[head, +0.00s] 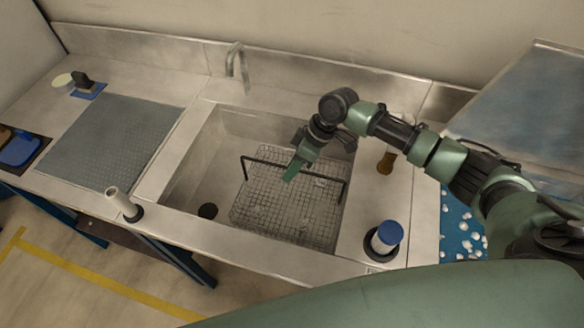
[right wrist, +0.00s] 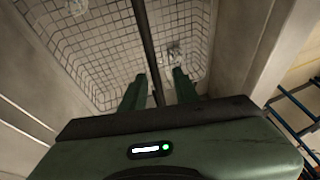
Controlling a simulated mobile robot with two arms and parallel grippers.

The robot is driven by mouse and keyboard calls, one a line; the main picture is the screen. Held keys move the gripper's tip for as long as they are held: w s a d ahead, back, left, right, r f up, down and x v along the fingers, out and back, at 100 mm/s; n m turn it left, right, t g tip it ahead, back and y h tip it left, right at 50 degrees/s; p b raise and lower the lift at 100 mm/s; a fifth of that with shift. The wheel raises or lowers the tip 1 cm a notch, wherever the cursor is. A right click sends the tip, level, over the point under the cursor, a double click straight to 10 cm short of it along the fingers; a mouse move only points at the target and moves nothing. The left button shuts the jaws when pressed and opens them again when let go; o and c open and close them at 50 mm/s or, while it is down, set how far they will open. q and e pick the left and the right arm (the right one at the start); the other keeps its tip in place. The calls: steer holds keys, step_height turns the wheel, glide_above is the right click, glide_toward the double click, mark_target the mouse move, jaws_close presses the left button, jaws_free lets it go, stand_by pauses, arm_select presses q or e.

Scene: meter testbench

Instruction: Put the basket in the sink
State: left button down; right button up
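The wire basket (head: 285,232) is inside the right part of the steel sink (head: 185,190). Its black handle (head: 262,161) stands up across the basket. My right gripper (head: 289,178) reaches down over the basket at the handle's middle. In the right wrist view the handle (right wrist: 146,35) passes between the two fingers of the right gripper (right wrist: 160,76), with a gap visible on both sides, so the gripper is open. The basket mesh (right wrist: 100,55) lies below the fingers, with a few small pale items in it. My left gripper is not in view.
A faucet (head: 236,65) stands behind the sink. A blue-capped container (head: 386,237) and a brown bottle (head: 386,162) are on the right counter. A white cylinder (head: 122,202) stands at the front left edge. A grey mat (head: 110,140) covers the left counter. The sink's left part is free.

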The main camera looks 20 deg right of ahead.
steer(key=b+v, duration=0.2)
steer(key=v, duration=0.9)
steer(key=shift+d+r, duration=0.25)
steer(key=shift+r, duration=0.1)
